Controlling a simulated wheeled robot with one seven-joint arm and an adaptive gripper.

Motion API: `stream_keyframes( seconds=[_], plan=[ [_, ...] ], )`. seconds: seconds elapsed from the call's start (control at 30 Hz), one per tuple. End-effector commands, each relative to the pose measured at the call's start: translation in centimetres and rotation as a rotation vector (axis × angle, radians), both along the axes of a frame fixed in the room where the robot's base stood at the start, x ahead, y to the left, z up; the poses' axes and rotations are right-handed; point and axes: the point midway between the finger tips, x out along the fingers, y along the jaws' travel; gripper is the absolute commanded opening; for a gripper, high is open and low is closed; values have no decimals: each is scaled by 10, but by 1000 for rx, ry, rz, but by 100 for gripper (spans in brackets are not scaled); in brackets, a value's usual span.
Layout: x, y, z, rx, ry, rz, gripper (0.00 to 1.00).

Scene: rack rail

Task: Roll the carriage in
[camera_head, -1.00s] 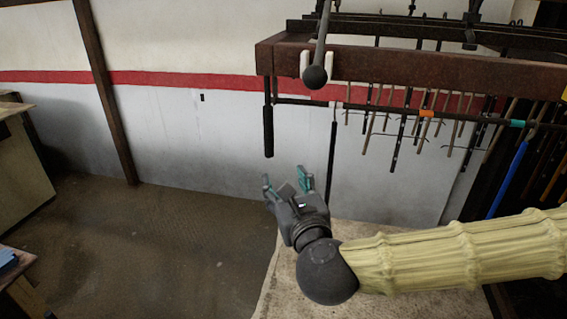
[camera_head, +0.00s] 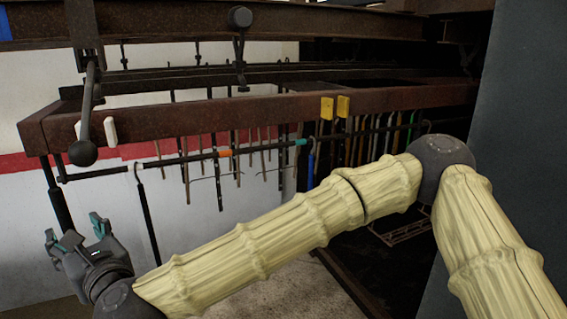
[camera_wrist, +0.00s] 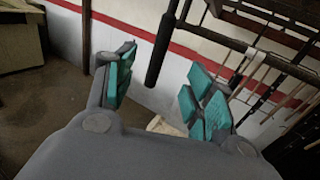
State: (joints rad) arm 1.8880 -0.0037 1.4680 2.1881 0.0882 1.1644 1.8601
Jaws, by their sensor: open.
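A rusty brown beam (camera_head: 250,112) crosses the head view, with a black rail (camera_head: 200,157) and many hanging rods below it. A thick black grip (camera_head: 61,210) hangs down from the rail's left end. In the wrist view the black grip (camera_wrist: 160,50) appears between my fingers in the picture, seemingly beyond them. My gripper (camera_head: 75,232), with teal finger pads, is open and empty, low at the left, just below the grip. My gripper (camera_wrist: 165,80) also shows open in the wrist view. I cannot tell for sure which part is the carriage.
A lever with a black ball (camera_head: 83,153) hangs in front of the beam beside a white block (camera_head: 110,131). Two yellow blocks (camera_head: 343,106) sit on the beam. A grey upright panel (camera_head: 525,130) stands at the right. The wall (camera_head: 185,200) is behind the rods.

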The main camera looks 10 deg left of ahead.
Motion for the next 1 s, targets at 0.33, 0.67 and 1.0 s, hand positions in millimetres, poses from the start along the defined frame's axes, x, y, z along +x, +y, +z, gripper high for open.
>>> stream_keyframes(
  seconds=[0.33,0.67,1.0],
  plan=[
    [22,36,0,-1,0,0,54],
    [38,59,-1,-1,0,1,54],
    [42,67,-1,-1,0,1,54]
  ],
)
